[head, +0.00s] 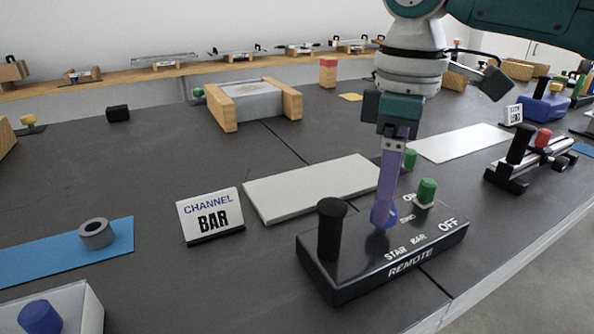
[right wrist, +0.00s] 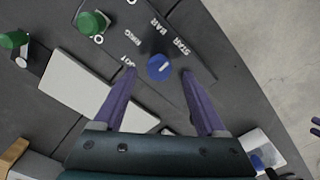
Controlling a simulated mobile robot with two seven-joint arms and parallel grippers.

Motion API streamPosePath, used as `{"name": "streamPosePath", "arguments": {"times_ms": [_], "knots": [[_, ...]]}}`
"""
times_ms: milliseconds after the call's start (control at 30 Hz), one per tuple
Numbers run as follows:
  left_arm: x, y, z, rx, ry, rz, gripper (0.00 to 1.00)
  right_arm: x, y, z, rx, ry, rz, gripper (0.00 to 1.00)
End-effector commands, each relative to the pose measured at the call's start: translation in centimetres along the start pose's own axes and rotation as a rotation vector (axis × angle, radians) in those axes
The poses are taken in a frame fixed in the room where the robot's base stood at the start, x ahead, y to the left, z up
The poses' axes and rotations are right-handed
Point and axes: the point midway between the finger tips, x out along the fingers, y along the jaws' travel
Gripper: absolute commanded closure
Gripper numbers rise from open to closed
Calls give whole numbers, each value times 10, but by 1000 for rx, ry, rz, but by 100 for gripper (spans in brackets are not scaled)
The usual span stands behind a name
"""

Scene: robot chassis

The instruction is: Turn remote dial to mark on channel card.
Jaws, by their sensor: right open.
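The black remote (head: 340,283) stands at the front, with a blue dial (right wrist: 160,67) ringed by the words DOT, RING, BAR and STAR. The dial carries a short white line; which word it points to is unclear. The white channel card (head: 210,214) left of the remote reads "CHANNEL BAR". My right gripper (head: 384,214) points down over the dial; in the right wrist view its open purple fingers (right wrist: 158,72) lie on either side of the dial, and contact is unclear.
On the remote, a black post (head: 331,228) stands left of the dial and a green knob (head: 427,192) right of it. A white plate (head: 310,188) lies behind. A grey ring (head: 96,233) sits on a blue strip at left. A black-handled slider device (head: 520,145) stands at right.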

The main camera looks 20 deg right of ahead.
Motion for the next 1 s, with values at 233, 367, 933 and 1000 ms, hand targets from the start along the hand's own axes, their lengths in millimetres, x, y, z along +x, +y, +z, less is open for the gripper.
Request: {"name": "streamPosePath", "arguments": {"times_ms": [233,367,933,1000], "knots": [[6,1,2,0,0,1,50,24,0,0,-1,0,1,26],[6,2,2,-2,0,3,50,24,0,0,-1,1,1,26],[6,4,1,-9,2,11,50,24,0,0,-1,1,1,76],[6,4,1,-9,2,10,50,24,0,0,-1,1,1,84]]}}
